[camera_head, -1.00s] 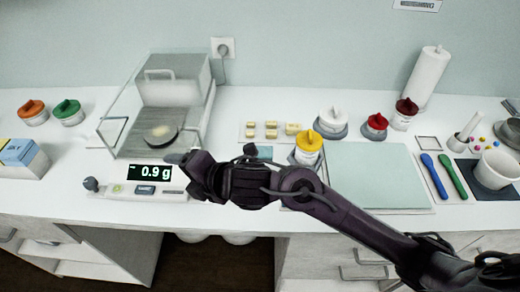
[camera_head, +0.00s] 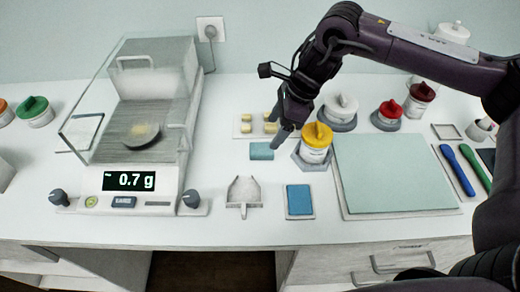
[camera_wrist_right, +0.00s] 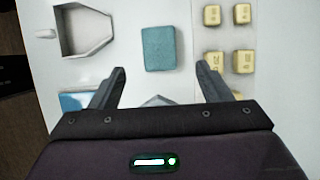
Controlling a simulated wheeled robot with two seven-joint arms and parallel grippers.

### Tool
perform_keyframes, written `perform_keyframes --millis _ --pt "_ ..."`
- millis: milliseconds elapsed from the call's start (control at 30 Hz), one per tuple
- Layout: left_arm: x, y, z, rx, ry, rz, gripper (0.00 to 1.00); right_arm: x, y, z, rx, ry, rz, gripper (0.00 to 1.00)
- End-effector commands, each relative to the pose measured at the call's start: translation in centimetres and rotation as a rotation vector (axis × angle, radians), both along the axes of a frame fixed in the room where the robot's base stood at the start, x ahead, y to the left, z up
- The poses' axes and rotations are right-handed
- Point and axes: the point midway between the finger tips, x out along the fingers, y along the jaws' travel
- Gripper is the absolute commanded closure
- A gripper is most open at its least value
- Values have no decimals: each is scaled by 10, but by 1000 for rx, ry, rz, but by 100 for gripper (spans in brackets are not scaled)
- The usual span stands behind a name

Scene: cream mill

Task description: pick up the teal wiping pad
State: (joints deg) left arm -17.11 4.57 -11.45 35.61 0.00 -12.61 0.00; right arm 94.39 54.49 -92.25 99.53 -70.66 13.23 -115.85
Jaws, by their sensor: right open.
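The teal wiping pad (camera_head: 261,151) is a small block lying flat on the white worktop, left of the yellow-lidded jar. In the right wrist view the pad (camera_wrist_right: 158,48) lies just beyond the fingertips, roughly centred between them. My right gripper (camera_head: 282,138) points down beside the pad's right end in the head view. In the right wrist view the gripper (camera_wrist_right: 160,72) is open with nothing between its fingers. My left gripper is not in view.
The yellow-lidded jar (camera_head: 316,143) stands close to the right. Yellow weights (camera_head: 270,128) sit just behind the pad. A metal scoop (camera_head: 243,192) and a blue pad in a tray (camera_head: 299,200) lie in front. The scale (camera_head: 127,182), reading 0.7 g, is at left.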

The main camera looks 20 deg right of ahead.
Motion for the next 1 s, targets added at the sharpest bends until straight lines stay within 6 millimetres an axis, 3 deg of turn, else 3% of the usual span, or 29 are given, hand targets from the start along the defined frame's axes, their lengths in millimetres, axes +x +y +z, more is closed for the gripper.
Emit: perform_keyframes --millis 333,600,867,1000 --pt "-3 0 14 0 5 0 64 3 12 -30 -4 4 6 29" --pt "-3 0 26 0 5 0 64 8 26 -65 -3 3 4 29" --pt "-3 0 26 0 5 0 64 9 27 -70 -2 0 3 29" --pt "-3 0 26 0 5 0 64 9 27 -70 -2 0 3 45"
